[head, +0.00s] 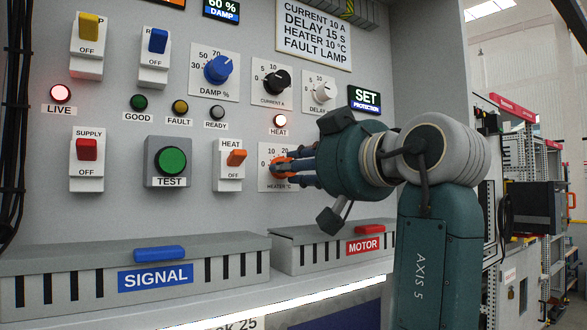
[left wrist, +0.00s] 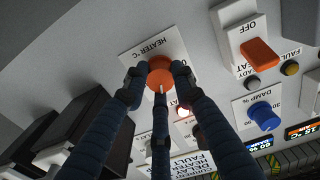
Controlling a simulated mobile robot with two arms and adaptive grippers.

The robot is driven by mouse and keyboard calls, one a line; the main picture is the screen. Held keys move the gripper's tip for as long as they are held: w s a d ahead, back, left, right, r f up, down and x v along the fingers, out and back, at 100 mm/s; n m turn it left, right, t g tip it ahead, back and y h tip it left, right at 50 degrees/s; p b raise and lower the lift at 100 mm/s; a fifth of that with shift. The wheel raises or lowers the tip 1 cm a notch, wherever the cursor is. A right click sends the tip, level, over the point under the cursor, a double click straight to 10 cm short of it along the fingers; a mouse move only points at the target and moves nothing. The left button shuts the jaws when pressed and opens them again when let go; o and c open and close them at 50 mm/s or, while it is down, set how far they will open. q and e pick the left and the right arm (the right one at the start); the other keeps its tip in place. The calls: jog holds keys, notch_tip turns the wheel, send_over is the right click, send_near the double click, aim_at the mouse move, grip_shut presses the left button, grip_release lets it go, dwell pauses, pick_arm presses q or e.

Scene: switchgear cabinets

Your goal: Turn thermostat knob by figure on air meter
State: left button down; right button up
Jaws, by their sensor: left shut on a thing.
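The orange heater knob (head: 280,166) sits on a white dial plate marked HEATER °C (head: 265,182) at the lower middle of the panel. In the left wrist view the knob (left wrist: 160,70) is between the fingertips. My left gripper (head: 288,163) is shut on it, with blue fingers around its rim. The fingers hide part of the dial, so I cannot read the setting. The blue DAMP display (head: 221,9) reads 60 %. An orange-lit display (left wrist: 301,131) beside it shows in the left wrist view, its figure seemingly 15. My right gripper is not in view.
The HEAT switch (head: 231,163) is just left of the heater dial, with the lit HEAT lamp (head: 280,121) above. A sign (head: 313,27) reads HEATER 10 °C. The SIGNAL (head: 120,265) and MOTOR (head: 330,238) boxes stand below.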

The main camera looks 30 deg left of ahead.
pick_arm(q)
jog(key=shift+a+f, duration=0.1)
jog(key=shift+f, duration=0.1)
jog(key=c, duration=1.5)
grip_release()
jog(key=shift+o, duration=0.3)
jog(key=shift+w+a, duration=0.15)
jog(key=shift+a, duration=0.1)
jog(key=v, duration=1.2)
jog(key=shift+w+f, duration=0.1)
